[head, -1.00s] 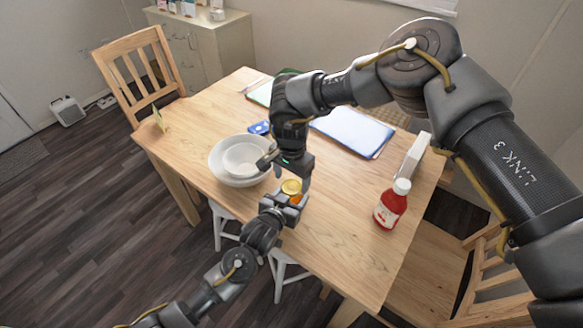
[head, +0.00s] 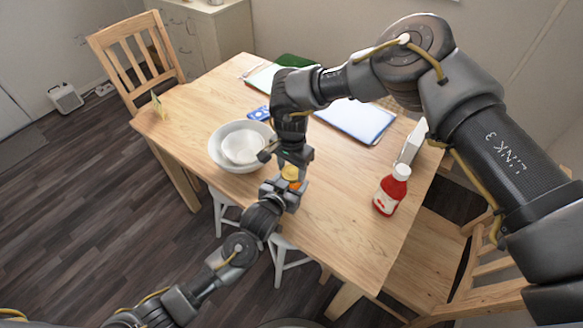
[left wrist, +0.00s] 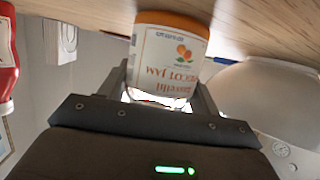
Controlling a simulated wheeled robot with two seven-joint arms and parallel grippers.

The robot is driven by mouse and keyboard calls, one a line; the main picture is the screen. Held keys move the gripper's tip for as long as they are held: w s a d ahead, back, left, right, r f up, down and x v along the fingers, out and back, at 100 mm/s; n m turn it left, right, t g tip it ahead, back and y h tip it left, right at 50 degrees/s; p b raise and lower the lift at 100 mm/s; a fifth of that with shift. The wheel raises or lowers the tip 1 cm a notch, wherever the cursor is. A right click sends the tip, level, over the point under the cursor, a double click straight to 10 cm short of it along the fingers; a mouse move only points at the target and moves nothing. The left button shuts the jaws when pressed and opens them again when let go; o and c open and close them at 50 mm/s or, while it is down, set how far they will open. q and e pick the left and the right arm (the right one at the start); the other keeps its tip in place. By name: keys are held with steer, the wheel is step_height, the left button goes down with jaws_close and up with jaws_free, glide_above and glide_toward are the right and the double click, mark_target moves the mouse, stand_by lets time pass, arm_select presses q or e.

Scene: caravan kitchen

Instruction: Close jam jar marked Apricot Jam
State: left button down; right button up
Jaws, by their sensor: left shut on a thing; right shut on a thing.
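The jam jar (left wrist: 168,62) shows in the left wrist view with its printed "Apricot Jam" label upside down and orange at the picture's upper end. In the head view a bit of its orange side (head: 297,185) shows beneath a gold lid (head: 290,173). My left gripper (head: 286,194) is shut on the jar from the near side, at table height. My right gripper (head: 287,164) comes down from above and is shut on the gold lid, directly over the jar. My grippers hide the rim, so I cannot tell whether the lid is seated.
White nested bowls (head: 240,146) stand close to the left of the jar. A red bottle with a white cap (head: 391,190) stands to the right. A blue-edged clipboard (head: 358,121) lies behind. The table's front right surface (head: 340,235) is clear.

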steer(key=m, duration=0.6)
steer(key=o, duration=1.1)
steer(key=shift+c, duration=0.2)
steer(key=shift+r, duration=0.1)
steer(key=shift+r, duration=2.15)
steer(key=shift+c, duration=0.3)
